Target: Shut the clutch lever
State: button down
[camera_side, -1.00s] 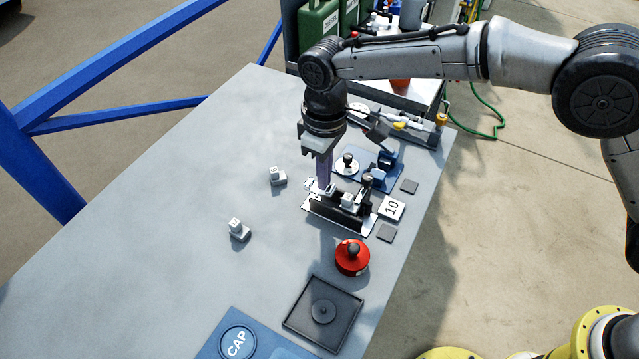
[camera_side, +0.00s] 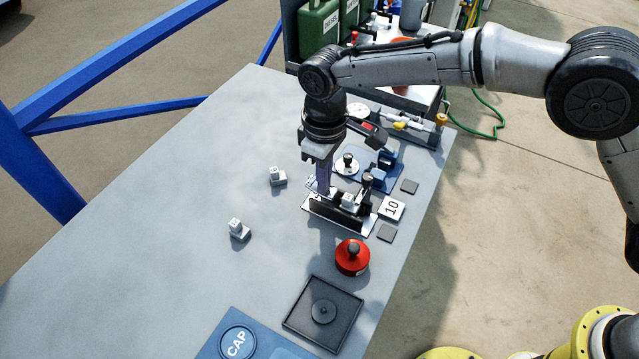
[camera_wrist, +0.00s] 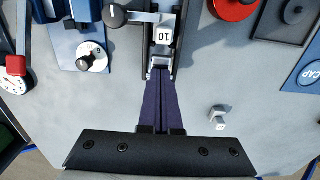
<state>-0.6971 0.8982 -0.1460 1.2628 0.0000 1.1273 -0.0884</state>
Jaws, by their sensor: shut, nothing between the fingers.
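The clutch is a black channel-shaped housing (camera_side: 338,213) on a white plate, near the table's right edge. A grey arm with a black knob (camera_wrist: 115,15) reaches across the channel in the wrist view. I cannot tell for sure which part is the clutch lever. My gripper (camera_side: 324,193) is shut and empty, pointing down at the housing's left end. In the wrist view its purple fingertips (camera_wrist: 160,72) are at a small metal piece in the channel's near end; contact is unclear.
A white dial with a black knob (camera_side: 347,164) sits on a blue plate behind the clutch. A red knob (camera_side: 352,257) and a black tray (camera_side: 323,314) stand in front. Two small grey blocks (camera_side: 239,230) (camera_side: 278,176) lie left. The table's left side is clear.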

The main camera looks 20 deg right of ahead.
notch_tip(320, 180, up, 7)
dwell(0.8)
dwell(0.5)
